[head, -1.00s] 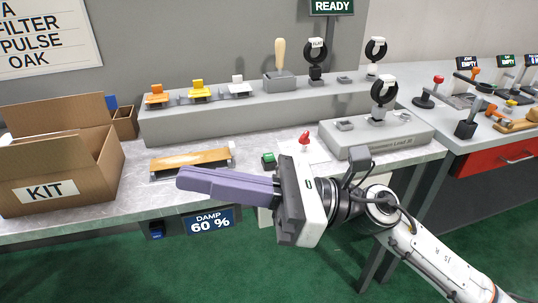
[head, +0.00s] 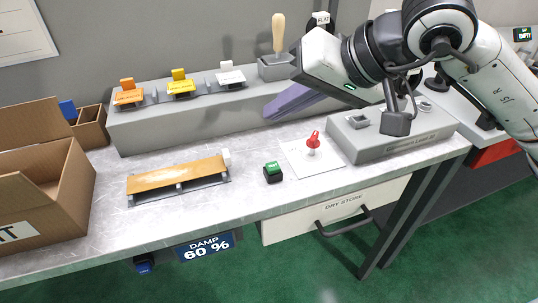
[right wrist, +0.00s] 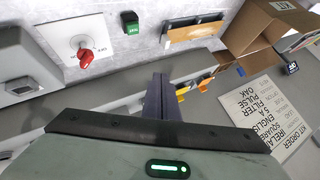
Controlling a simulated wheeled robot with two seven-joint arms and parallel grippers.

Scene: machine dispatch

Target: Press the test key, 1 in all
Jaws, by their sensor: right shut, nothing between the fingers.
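The test key appears to be the small green-topped button (head: 272,170) in a black housing on the grey bench; its lettering is too small to read surely. It also shows at the top of the right wrist view (right wrist: 132,22). My right gripper (head: 275,112) has its purple fingers shut and empty. It is raised over the back of the bench, behind and above the green key, clearly apart from it. Its fingers also show in the right wrist view (right wrist: 158,85). My left gripper is not in view.
A red knob (head: 313,141) on a white card stands right of the key. A wooden-topped rack (head: 178,178) lies left. A grey raised ledge (head: 150,132) with coloured holders runs behind. A cardboard box (head: 75,195) is far left, and a grey fixture (head: 385,142) is right.

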